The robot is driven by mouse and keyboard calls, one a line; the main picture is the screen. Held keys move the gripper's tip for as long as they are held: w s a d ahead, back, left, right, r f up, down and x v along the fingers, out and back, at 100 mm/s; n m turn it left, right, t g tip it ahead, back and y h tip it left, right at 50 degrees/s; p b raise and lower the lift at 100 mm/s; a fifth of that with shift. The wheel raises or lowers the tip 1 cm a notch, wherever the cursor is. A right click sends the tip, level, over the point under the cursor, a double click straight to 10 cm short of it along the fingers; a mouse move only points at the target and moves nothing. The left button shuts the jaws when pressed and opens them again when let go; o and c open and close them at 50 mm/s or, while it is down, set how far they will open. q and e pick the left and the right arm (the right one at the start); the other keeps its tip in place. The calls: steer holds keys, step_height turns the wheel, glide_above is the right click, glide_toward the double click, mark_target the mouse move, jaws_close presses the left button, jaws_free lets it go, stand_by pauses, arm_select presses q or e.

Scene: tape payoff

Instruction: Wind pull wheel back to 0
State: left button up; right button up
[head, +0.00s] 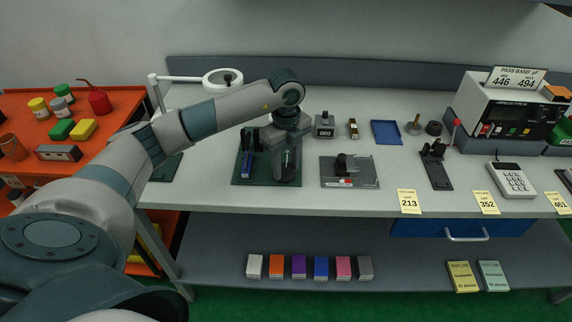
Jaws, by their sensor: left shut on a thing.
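My left arm reaches in from the left across the bench. My left gripper (286,168) points down over a dark green base plate (240,181) with a fixture on it. The gripper is shut on a part of this fixture, apparently the pull wheel, which the gripper and wrist mostly hide. A dark upright and a blue-purple part (248,164) of the fixture show left of the gripper. Behind and right stands a small grey counter (325,130) that seems to read 000. My right gripper is not in view.
A grey plate with a black-knobbed fixture (366,181) stands just right of the gripper. Beyond it are a blue tray (386,132), a dark lever stand (437,172) and a keypad (512,180). A white ring lamp (222,77) stands behind my forearm.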

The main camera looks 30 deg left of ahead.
arm_select(q)
steer(key=o, duration=1)
steer(key=shift+r, duration=0.1)
steer(key=shift+r, duration=0.4)
step_height(320, 180, up, 5)
steer(key=shift+b, duration=0.9)
step_height(320, 180, up, 3)
step_height(320, 180, up, 9)
glide_above(286, 167)
steer(key=shift+s+f+b, duration=0.1)
steer(key=shift+f+b, duration=0.1)
steer(key=shift+b, duration=0.15)
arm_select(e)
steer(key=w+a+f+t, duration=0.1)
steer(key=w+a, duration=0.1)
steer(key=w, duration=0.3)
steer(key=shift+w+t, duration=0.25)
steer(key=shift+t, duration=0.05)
arm_select(q)
steer(key=shift+f, duration=0.1)
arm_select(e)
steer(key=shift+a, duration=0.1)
